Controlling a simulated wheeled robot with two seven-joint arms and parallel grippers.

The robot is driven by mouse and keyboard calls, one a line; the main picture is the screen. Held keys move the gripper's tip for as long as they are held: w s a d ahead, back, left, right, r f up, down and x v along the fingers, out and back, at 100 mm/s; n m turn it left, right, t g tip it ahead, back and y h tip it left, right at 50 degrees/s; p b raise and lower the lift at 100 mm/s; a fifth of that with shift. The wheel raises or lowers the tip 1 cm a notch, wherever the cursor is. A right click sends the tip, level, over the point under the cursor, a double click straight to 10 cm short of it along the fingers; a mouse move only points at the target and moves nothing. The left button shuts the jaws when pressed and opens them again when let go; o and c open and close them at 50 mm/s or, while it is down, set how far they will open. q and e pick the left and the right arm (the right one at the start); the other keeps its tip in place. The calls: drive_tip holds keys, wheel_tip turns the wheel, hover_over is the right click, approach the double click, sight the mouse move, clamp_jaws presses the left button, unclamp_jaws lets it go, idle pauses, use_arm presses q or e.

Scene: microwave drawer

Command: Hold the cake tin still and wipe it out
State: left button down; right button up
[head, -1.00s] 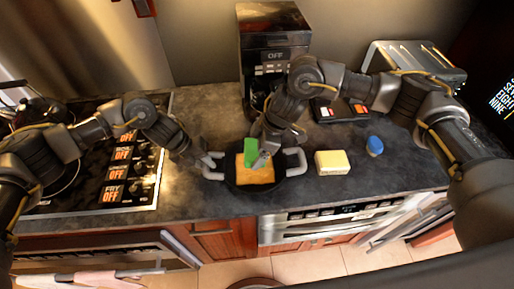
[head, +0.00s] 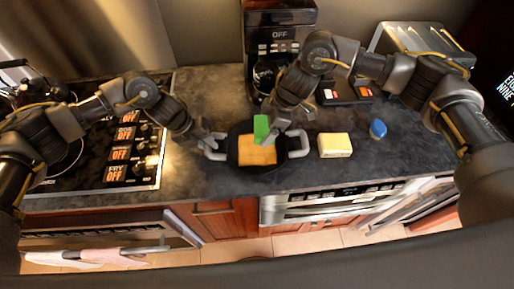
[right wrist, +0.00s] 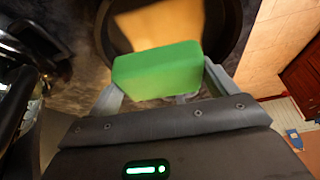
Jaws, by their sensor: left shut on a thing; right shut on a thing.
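The cake tin (head: 236,158) is a dark round pan with two grey side handles, standing on the counter. A tan-orange square patch (head: 257,155) lies inside it. My left gripper (head: 210,144) is shut on the tin's left handle (head: 214,155). My right gripper (head: 277,135) is shut on a green sponge (head: 261,128), over the back part of the patch. In the right wrist view the sponge (right wrist: 158,70) sits between both fingers and hides part of the patch (right wrist: 160,28). Whether the sponge touches the tin's bottom, I cannot tell.
A pale yellow block (head: 335,145) and a blue round item (head: 378,129) stand right of the tin. A black coffee machine (head: 280,35) is behind, a toaster (head: 420,42) back right. The stove (head: 100,165) is left. The counter's front edge is close.

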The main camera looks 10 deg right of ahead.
sight(248, 146)
drive_tip(key=shift+f, duration=2.9)
drive_tip(key=shift+f, duration=0.65)
drive_tip(key=shift+a, duration=0.1)
drive_tip(key=shift+a, duration=1.1)
drive_tip(key=shift+a, duration=0.1)
drive_tip(key=shift+w+a+r, duration=0.1)
drive_tip(key=shift+a, duration=0.95)
drive_tip(key=shift+d, duration=0.15)
drive_tip(key=shift+d, duration=1.1)
